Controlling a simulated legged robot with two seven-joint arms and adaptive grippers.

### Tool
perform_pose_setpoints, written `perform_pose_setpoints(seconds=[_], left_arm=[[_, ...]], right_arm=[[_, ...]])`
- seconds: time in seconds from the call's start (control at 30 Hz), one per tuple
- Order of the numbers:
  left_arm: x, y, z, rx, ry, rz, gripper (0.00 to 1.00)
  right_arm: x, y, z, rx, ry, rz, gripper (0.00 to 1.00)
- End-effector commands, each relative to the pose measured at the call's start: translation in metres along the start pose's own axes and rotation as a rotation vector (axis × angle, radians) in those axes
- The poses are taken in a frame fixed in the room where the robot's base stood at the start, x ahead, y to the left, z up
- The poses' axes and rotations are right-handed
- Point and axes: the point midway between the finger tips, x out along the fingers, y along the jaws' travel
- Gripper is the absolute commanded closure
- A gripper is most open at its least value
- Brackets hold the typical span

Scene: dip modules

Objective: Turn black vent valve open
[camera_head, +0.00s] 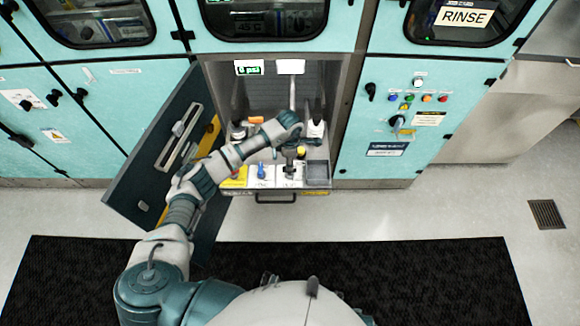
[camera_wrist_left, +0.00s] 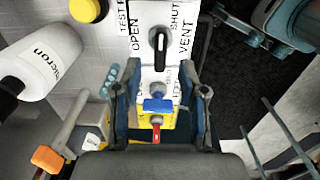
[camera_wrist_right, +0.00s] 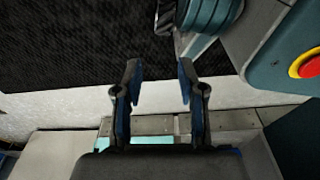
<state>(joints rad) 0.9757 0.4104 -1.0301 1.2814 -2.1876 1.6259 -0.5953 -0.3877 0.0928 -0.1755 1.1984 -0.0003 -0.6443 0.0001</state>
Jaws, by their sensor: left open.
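The black vent valve (camera_wrist_left: 158,50) shows in the left wrist view as a black lever handle on a white panel. The handle lies lengthwise in that picture, between the printed words OPEN on its left and SHUT and VENT on its right. My left gripper (camera_wrist_left: 158,80) is open and empty. Its fingertips are apart, to either side of the panel and a little below the handle in the picture, with no visible contact. In the head view my left arm reaches into the open cabinet bay, partly hiding the panel. My right gripper (camera_wrist_right: 158,75) is open and empty, seen in its wrist view above the floor.
A blue valve (camera_wrist_left: 157,103) and a red valve (camera_wrist_left: 155,134) sit in line with the black one. A white micron-labelled cylinder (camera_wrist_left: 45,62) and a yellow cap (camera_wrist_left: 88,9) stand nearby. The open dark door (camera_head: 150,150) is left of the bay.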

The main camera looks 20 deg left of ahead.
Motion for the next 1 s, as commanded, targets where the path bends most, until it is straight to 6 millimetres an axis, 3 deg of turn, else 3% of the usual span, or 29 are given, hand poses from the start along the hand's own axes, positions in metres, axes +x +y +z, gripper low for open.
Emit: perform_pose_setpoints(seconds=[0.1, 0.23, 0.63, 0.67, 0.8, 0.83, 1.0], left_arm=[[0.024, -0.001, 0.001, 0.000, 0.000, -0.003, 0.58], [0.040, 0.000, 0.001, 0.000, -0.001, -0.001, 0.58], [0.049, 0.000, 0.001, 0.001, -0.002, 0.001, 0.58], [0.049, 0.000, 0.001, 0.001, -0.002, 0.001, 0.61], [0.049, 0.000, 0.001, 0.000, -0.001, 0.000, 0.96], [0.049, 0.000, 0.001, 0.000, -0.001, 0.000, 1.00], [0.049, 0.000, 0.001, 0.000, -0.001, 0.001, 1.00]], right_arm=[[-0.002, 0.000, -0.005, 0.000, 0.006, 0.000, 0.60], [-0.002, 0.000, -0.007, 0.000, 0.002, 0.000, 0.60], [-0.006, 0.001, -0.012, 0.002, 0.011, 0.001, 0.60], [-0.006, 0.001, -0.012, 0.002, 0.011, 0.001, 0.60], [-0.006, 0.001, -0.011, 0.002, 0.008, 0.001, 0.60], [-0.005, 0.001, -0.011, 0.002, 0.008, 0.001, 0.60], [-0.005, 0.001, -0.010, 0.003, 0.007, 0.001, 0.60]])
